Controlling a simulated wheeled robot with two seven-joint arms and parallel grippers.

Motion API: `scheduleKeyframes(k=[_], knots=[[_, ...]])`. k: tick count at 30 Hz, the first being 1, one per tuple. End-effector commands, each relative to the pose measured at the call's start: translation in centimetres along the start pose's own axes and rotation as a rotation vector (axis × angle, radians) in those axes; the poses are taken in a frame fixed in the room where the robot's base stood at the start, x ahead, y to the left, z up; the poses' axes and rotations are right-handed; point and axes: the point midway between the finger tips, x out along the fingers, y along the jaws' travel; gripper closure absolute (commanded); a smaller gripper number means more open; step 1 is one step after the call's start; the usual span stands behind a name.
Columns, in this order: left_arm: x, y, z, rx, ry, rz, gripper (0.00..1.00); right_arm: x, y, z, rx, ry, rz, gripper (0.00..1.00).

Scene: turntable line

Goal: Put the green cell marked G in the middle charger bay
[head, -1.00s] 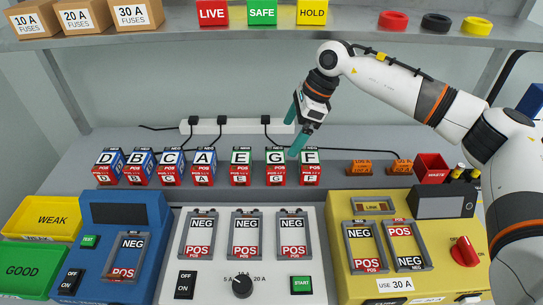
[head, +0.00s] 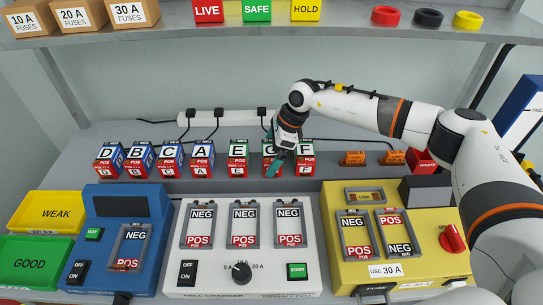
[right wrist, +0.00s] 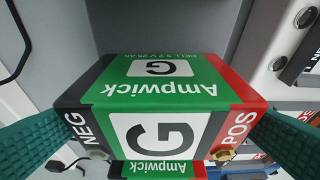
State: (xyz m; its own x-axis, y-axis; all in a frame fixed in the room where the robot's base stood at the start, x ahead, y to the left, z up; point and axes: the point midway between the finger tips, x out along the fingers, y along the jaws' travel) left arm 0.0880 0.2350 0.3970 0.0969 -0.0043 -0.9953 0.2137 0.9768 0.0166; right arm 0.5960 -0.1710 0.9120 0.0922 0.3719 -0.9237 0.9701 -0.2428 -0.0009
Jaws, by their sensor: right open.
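The green cell marked G (head: 267,149) stands in the row of cells behind the devices, partly hidden by my right gripper (head: 273,150). In the right wrist view the cell (right wrist: 160,95) shows its green top, black NEG end and red POS end. The teal fingers of my right gripper (right wrist: 160,130) are open, one beside each end of the cell; I cannot tell whether they touch it. The white charger (head: 200,270) has three bays side by side. Its middle bay (head: 244,222) looks empty, with NEG at the top and POS at the bottom. My left gripper is not in view.
Cell E (head: 238,159) and cell F (head: 305,159) stand close on either side of cell G. Blue-topped cells stand farther left. A blue device (head: 110,260) and a yellow device (head: 345,270) flank the charger. A shelf (head: 330,30) spans above.

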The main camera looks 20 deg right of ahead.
Motion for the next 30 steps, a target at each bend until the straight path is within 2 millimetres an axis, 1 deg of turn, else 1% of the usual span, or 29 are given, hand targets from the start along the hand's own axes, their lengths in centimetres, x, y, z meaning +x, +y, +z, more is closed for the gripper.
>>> scheduleKeyframes(k=[2, 12, 13, 23, 26, 30], knots=[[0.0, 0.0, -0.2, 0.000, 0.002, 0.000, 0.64, 0.0, 0.0, 0.0, 0.000, 0.000, 0.000, 0.02], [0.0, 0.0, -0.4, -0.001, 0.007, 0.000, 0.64, -0.1, 0.0, 0.0, 0.000, 0.000, 0.000, 0.57], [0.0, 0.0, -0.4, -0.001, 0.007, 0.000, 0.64, -0.2, 0.1, -0.1, -0.001, 0.003, 0.002, 0.60], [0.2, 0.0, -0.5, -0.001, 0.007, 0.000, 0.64, -0.5, 0.1, -0.3, -0.001, 0.004, 0.003, 0.60], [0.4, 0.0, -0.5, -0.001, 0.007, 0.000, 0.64, -1.1, 0.1, -0.5, -0.002, 0.004, 0.005, 0.60], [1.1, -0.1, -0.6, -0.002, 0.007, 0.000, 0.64, -2.5, 0.1, -1.1, -0.003, 0.004, 0.005, 0.60]])
